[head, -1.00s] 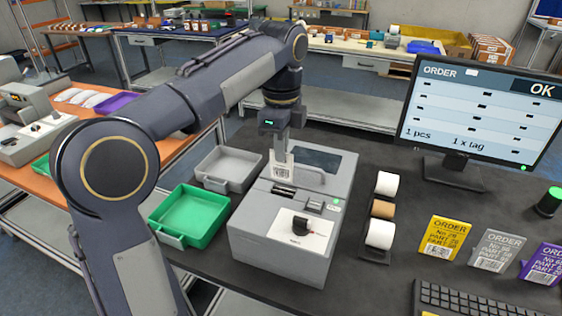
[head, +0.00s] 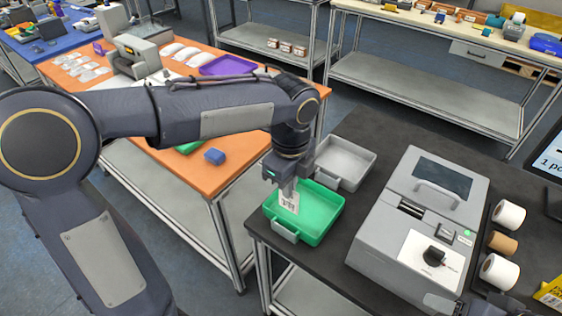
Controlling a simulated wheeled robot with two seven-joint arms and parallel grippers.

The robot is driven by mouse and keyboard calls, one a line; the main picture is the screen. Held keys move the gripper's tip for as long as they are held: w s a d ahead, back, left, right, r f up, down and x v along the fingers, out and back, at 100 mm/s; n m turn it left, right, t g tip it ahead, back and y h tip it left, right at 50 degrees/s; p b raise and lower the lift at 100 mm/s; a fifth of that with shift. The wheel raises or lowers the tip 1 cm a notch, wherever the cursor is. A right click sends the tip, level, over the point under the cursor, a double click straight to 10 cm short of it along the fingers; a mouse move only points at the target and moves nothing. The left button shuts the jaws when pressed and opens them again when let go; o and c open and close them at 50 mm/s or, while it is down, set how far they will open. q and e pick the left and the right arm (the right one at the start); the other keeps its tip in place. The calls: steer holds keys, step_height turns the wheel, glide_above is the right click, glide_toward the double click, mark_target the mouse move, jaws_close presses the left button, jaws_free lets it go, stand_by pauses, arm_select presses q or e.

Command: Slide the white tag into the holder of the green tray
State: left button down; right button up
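The green tray (head: 322,225) sits on the dark table near its left edge. Its small holder (head: 286,230) is on the front-left wall, facing the table's edge. My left gripper (head: 287,190) points down over the tray's left side and is shut on the white tag (head: 290,202). The tag hangs upright with printed black marks, just above and behind the holder in the picture. I cannot tell whether it touches the tray. My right gripper is not in view.
A grey tray (head: 345,162) stands just behind the green one. A grey printer (head: 410,225) stands to the right, with label rolls (head: 499,270) beyond it. An orange table (head: 225,175) with a purple tray (head: 228,65) and a blue block (head: 214,156) is at the left.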

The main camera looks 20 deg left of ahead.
mark_target(286, 200)
arm_select(q)
steer(key=f+b, duration=0.4)
steer(key=f, duration=0.1)
steer(key=shift+s+a, duration=0.15)
steer(key=shift+a, duration=0.05)
steer(key=shift+f+b, duration=1.1)
steer(key=shift+f, duration=0.4)
steer(key=c, duration=1.6)
jaws_free()
steer(key=shift+r, duration=0.1)
step_height(286, 200, up, 8)
steer(key=shift+f+p, duration=0.15)
steer(key=shift+p, duration=0.15)
